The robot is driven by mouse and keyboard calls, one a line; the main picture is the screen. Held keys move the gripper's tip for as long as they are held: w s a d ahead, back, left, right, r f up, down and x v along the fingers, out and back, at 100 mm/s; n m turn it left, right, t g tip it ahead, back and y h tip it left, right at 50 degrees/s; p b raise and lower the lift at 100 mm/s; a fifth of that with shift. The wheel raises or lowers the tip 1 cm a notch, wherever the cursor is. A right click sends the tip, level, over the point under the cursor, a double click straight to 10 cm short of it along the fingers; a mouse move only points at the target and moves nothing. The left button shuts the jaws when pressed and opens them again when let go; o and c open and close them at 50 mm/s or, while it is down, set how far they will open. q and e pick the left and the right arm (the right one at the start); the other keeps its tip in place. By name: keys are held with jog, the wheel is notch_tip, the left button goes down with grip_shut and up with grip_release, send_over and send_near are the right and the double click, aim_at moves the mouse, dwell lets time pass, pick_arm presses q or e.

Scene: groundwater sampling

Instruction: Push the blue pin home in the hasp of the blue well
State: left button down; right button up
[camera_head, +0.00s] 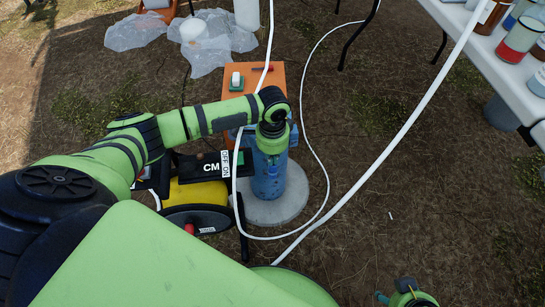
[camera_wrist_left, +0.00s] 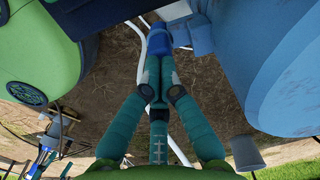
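The blue well (camera_head: 268,178) stands upright on a round concrete pad (camera_head: 290,205) in the head view. Its large blue side (camera_wrist_left: 275,60) fills the upper right of the left wrist view, with a blue-grey hasp (camera_wrist_left: 195,34) projecting towards the fingers. My left gripper (camera_wrist_left: 157,62) has its teal fingers brought together. A darker blue block, seemingly the pin's head (camera_wrist_left: 159,40), sits at the fingertips, beside the hasp. How deep the pin sits is hidden. In the head view my left wrist covers the well's top and the hasp. Part of my right arm (camera_head: 408,296) shows at the bottom edge.
An orange case (camera_head: 238,112) stands behind the well, and a black and yellow machine (camera_head: 198,193) to its left. A white hose (camera_head: 322,170) loops around the well. A white table (camera_head: 480,50) with jars is at the right. Bare ground lies between.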

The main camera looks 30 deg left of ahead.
pick_arm(q)
jog(key=shift+s+f, duration=0.15)
jog(key=shift+f, duration=0.45)
dwell(0.5)
notch_tip(320, 180, up, 3)
jog(key=p, duration=0.5)
jog(key=shift+r, duration=0.35)
notch_tip(320, 180, up, 11)
jog(key=shift+r, duration=0.1)
